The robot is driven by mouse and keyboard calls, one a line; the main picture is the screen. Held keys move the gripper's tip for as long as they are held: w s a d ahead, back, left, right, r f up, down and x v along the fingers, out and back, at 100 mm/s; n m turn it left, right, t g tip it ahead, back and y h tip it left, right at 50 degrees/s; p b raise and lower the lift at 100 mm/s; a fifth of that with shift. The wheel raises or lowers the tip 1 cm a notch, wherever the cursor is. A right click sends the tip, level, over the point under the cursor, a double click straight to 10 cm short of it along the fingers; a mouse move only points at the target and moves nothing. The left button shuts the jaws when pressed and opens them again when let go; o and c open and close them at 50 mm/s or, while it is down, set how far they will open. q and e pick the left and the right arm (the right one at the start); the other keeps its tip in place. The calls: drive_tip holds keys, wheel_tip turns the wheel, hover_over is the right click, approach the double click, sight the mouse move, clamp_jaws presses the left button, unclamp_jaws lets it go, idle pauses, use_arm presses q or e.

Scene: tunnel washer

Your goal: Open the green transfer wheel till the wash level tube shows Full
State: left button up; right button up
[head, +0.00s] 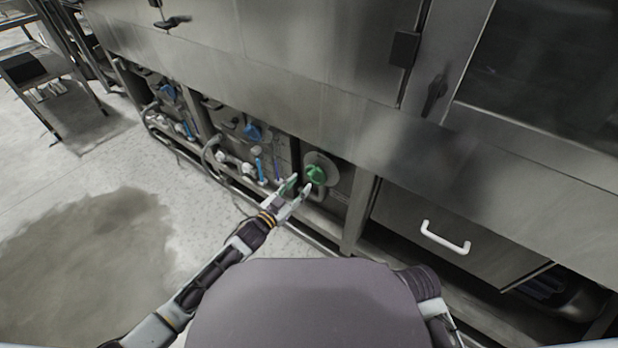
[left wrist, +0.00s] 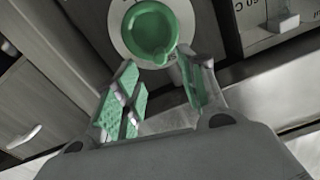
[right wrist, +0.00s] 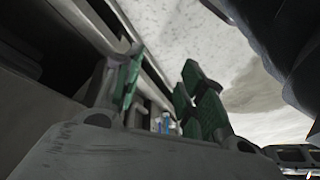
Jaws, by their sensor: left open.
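The green transfer wheel (head: 316,175) sits on a round pale plate low on the machine front. In the left wrist view the green wheel (left wrist: 150,32) is just beyond my fingertips, with its knob toward the gripper. My left gripper (head: 299,187) is open beside the wheel, at its lower left, with nothing between the fingers; its fingers also show in the left wrist view (left wrist: 160,80). My right gripper (right wrist: 160,78) is open and empty, away from the wheel, and hidden in the head view. Upright blue (head: 260,168) and purple tubes (head: 278,168) stand left of the wheel; their labels are unreadable.
A drawer with a white handle (head: 445,238) is right of the wheel. Blue-handled valves (head: 252,132) and pipes fill the bays to the left. A steel rail runs along the bottom. The floor is open at left, with a dark wet-looking patch (head: 90,250).

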sight(309, 174)
use_arm(q)
drive_tip(key=b+x, duration=0.2)
drive_tip(key=x, duration=0.4)
drive_tip(key=shift+w+d, duration=0.15)
drive_tip(key=shift+w, duration=0.05)
use_arm(e)
drive_tip(key=shift+t+y, duration=0.4)
drive_tip(key=f, duration=0.3)
drive_tip(key=a+f, duration=0.1)
drive_tip(key=shift+w+a+f, duration=0.1)
drive_tip(key=shift+w+f, duration=0.2)
drive_tip(key=shift+w, duration=0.05)
use_arm(q)
clamp_jaws()
use_arm(e)
drive_tip(key=shift+w+r, duration=0.15)
drive_tip(key=shift+r, duration=0.1)
